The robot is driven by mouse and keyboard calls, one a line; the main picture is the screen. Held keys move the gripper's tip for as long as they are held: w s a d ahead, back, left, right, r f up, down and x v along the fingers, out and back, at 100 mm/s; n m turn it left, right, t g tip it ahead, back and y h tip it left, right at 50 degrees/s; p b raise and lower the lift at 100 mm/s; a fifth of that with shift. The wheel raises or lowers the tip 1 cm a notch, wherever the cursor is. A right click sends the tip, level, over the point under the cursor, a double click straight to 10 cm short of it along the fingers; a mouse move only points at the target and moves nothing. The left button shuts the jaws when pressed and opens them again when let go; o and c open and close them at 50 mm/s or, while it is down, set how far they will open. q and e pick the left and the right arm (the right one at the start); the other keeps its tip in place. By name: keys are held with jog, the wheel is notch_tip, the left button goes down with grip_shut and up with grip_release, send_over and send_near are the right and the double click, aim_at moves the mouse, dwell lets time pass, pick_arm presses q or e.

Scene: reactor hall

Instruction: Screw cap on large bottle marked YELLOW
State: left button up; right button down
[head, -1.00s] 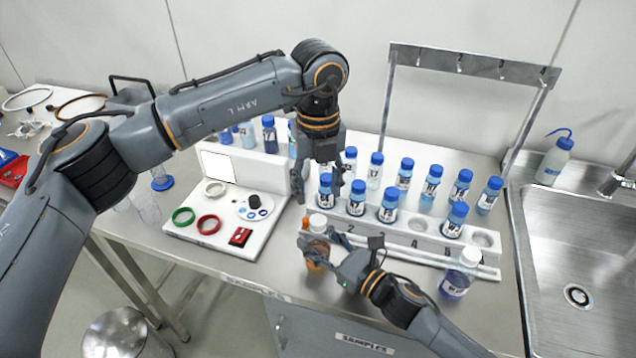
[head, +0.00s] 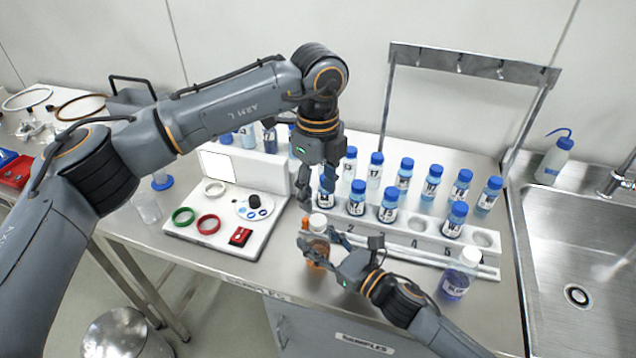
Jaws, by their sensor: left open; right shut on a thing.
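A large bottle with amber contents and a white cap (head: 318,222) stands near the front of the bench; its label cannot be read here. My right gripper (head: 318,250) is shut around the body of this amber bottle (head: 316,254). My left gripper (head: 306,196) is open and points down just above and slightly left of the white cap, apart from it. Whether the cap is fully seated cannot be told. A second large bottle (head: 457,276), with purple-blue contents and a white cap, stands at the right by the sink.
A white rack (head: 400,238) with numbered places holds several blue-capped bottles close behind my grippers. A white board (head: 180,228) with coloured rings lies to the left. A metal frame (head: 470,62) stands behind; the sink (head: 585,255) is at the right.

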aim_at(318, 219)
pick_arm(q)
notch_tip(318, 219, down, 7)
jog(key=shift+f, duration=0.1)
dwell(0.3)
